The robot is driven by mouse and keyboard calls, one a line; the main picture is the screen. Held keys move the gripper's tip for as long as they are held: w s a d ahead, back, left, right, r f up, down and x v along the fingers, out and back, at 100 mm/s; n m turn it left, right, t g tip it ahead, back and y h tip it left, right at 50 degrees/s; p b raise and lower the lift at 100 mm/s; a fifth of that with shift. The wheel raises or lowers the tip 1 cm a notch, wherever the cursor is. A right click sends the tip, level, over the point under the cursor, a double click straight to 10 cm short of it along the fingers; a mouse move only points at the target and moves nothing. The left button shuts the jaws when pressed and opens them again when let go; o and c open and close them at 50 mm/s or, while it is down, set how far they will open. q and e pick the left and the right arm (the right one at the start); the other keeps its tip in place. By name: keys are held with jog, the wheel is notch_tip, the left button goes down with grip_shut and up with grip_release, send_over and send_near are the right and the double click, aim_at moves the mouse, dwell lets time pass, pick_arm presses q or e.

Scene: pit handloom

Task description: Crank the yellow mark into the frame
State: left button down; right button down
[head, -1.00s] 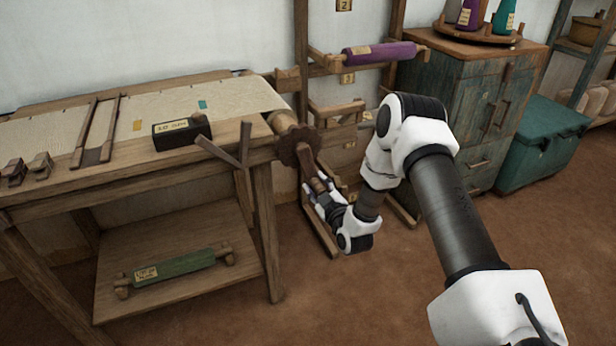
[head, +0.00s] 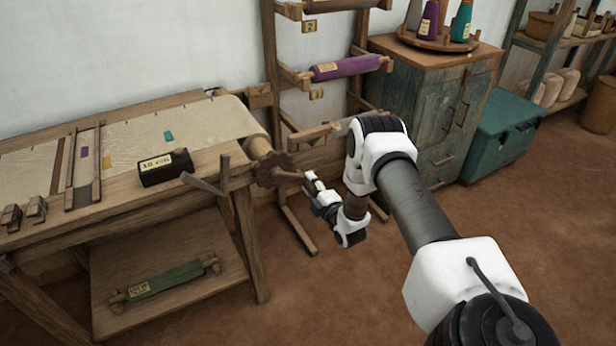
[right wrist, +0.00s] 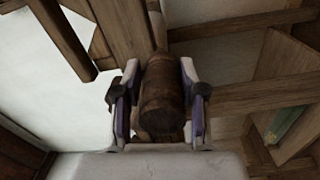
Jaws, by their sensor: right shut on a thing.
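The yellow mark (head: 107,161) is on the cream cloth (head: 130,138), just right of the wooden frame's right bar (head: 97,165), outside the frame. A purple mark (head: 84,152) lies between the frame's two bars. A teal mark (head: 168,135) is farther right on the cloth. The cloth roller (head: 257,147) ends in a dark toothed wheel (head: 270,170) at the loom's right end. My right gripper (head: 308,182) is shut on the crank handle, right of the wheel. In the right wrist view the brown wooden handle (right wrist: 162,95) sits between both fingers. My left gripper is out of view.
A black labelled box (head: 165,168) stands on the loom's front beam, near a forked wooden piece (head: 210,185). A rack with a purple roll (head: 345,68) stands behind the wheel. A cabinet (head: 430,100) and teal chest (head: 505,135) are right. Floor in front is open.

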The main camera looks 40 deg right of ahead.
jog(key=shift+r+n+p, duration=0.25)
jog(key=shift+n+p, duration=0.05)
jog(key=shift+d, duration=0.1)
jog(key=c, duration=0.8)
grip_release()
jog(key=shift+w, duration=0.1)
jog(key=shift+o, duration=0.2)
jog(key=v, duration=1.2)
jog(key=shift+r, duration=0.1)
